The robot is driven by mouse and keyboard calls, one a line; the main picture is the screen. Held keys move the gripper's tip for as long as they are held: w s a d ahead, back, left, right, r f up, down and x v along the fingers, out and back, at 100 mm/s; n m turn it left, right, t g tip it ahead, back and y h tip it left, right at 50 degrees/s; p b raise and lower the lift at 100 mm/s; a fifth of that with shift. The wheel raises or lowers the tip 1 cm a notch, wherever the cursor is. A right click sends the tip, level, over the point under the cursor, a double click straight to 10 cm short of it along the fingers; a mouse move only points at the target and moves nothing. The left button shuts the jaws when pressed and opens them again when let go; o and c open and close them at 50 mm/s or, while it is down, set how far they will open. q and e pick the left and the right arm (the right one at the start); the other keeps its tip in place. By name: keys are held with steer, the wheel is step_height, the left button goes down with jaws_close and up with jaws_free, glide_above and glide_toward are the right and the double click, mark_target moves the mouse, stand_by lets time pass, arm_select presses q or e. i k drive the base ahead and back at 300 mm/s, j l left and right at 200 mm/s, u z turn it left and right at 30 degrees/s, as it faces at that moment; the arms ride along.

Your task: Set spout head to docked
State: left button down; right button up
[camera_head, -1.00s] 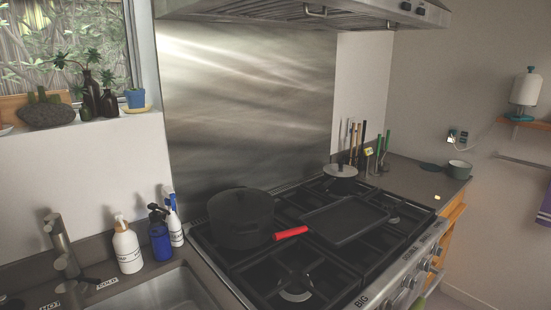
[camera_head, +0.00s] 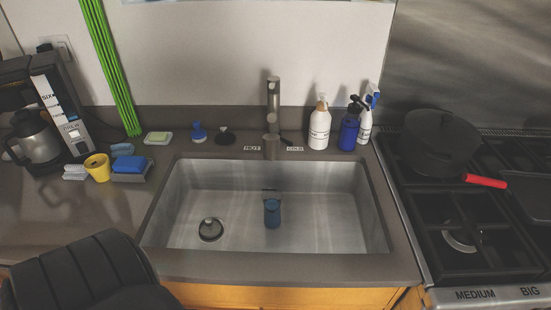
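The grey metal faucet (camera_head: 272,98) stands upright behind the sink, at the middle of its back edge, between the HOT and COLD labels. Its spout points toward me, so its exact shape is foreshortened. A small dark blue cylindrical thing (camera_head: 272,213) shows in the sink below the faucet; I cannot tell whether it is the spout head or a separate object. The steel sink (camera_head: 335,215) is otherwise empty apart from a round drain piece (camera_head: 210,229).
Two pump bottles and a spray bottle (camera_head: 366,115) stand right of the faucet. A stove with a black pot (camera_head: 440,145) is at the right. A coffee maker (camera_head: 45,115), yellow cup (camera_head: 97,167) and sponges are at the left. A black ribbed shape (camera_head: 80,275) fills the lower left.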

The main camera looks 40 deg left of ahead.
mark_target(270, 141)
steer(key=u, duration=1.35)
